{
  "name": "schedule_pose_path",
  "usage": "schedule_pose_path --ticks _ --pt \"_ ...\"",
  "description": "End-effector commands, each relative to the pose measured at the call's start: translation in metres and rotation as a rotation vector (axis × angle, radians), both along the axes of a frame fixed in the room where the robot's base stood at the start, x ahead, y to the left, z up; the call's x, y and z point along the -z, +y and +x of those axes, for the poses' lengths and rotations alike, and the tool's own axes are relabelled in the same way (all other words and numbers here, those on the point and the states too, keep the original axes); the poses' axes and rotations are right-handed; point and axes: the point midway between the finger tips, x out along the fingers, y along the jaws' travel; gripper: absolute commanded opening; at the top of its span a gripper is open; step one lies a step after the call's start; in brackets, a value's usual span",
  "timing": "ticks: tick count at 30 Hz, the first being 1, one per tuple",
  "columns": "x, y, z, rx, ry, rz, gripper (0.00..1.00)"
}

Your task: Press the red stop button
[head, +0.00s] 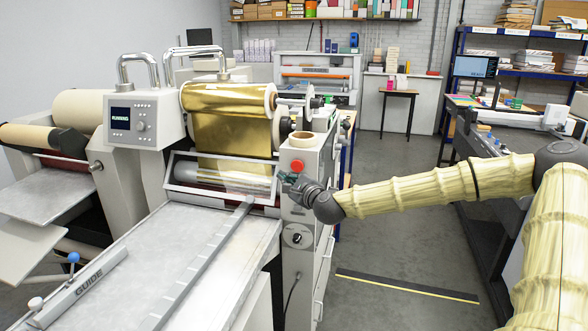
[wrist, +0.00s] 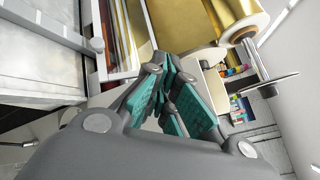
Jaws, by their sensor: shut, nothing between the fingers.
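The red stop button (head: 297,165) sits high on the front of the narrow grey side panel (head: 296,262) of the foil machine, in the head view. My gripper (head: 285,181) is just below and slightly left of it in that picture. Whether the fingertips touch the panel cannot be told. In the wrist view my gripper (wrist: 172,72) shows its teal finger pads drawn together, with nothing held. The button cannot be made out in the wrist view. The control box (head: 140,120) has a display that reads "RUNNING".
A gold foil roll (head: 232,118) and a clear guard (head: 222,174) are left of my gripper. A cream tape roll (head: 301,139) lies on the cabinet top above the button. A black knob (head: 296,236) sits lower on the panel. Open floor (head: 395,250) lies right.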

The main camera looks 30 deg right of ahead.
Motion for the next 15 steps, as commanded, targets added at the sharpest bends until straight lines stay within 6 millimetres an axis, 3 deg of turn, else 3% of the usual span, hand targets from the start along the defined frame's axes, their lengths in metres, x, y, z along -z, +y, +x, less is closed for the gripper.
schedule_pose_path --ticks 15 --pt "0.003 -0.04 0.039 -0.005 0.0 0.0 0.0"
